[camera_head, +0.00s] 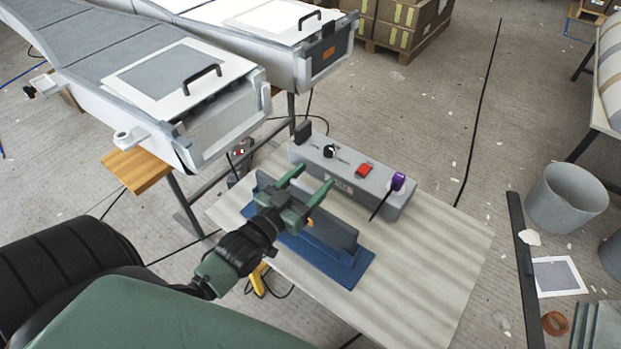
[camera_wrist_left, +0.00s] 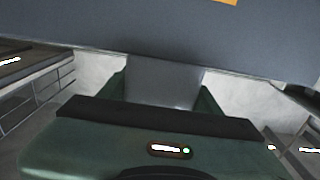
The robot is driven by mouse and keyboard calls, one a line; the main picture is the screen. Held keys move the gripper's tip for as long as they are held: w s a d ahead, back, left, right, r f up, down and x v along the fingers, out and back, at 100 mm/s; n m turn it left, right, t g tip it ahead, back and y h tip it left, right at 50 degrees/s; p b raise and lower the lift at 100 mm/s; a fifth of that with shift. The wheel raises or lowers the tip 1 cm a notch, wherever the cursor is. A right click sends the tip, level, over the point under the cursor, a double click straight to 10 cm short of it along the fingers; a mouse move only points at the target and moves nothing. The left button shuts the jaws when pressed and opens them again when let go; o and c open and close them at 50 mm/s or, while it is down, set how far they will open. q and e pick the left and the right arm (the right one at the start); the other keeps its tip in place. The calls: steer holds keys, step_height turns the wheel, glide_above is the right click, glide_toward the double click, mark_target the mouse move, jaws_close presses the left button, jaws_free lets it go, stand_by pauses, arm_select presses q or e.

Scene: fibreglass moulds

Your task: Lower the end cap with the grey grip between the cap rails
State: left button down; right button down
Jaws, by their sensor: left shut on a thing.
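The end cap (camera_head: 335,232) is a dark blue-grey panel with a small orange mark. It stands upright in a blue stand (camera_head: 346,272) on the table. My left gripper (camera_head: 312,180) is at the top of this cap. In the left wrist view the cap's panel (camera_wrist_left: 150,38) fills the top, and its grey grip (camera_wrist_left: 165,85) lies between my fingers, which are shut on it. In the head view the grip is mostly hidden. The near mould (camera_head: 140,100) has an open end, with pale cap rails (camera_head: 264,98) at its edges. My right gripper is not in view.
A grey control box (camera_head: 350,178) with a red switch and purple knob sits just behind the stand. The far mould (camera_head: 275,40) has a dark cap in its end. The front right of the pale table (camera_head: 430,285) is clear. A grey bucket (camera_head: 566,198) stands at right.

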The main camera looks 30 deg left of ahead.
mark_target(301, 196)
arm_select(q)
steer(key=shift+f+b, duration=0.45)
steer(key=shift+f, duration=0.3)
steer(key=shift+c, duration=2.2)
jaws_free()
steer(key=shift+o, duration=1)
steer(key=s, duration=0.4)
steer(key=s+b, duration=0.1)
steer(key=s, duration=0.1)
steer(key=shift+s+a+f, duration=0.1)
steer(key=shift+s+a, duration=0.15)
steer(key=shift+s, duration=0.65)
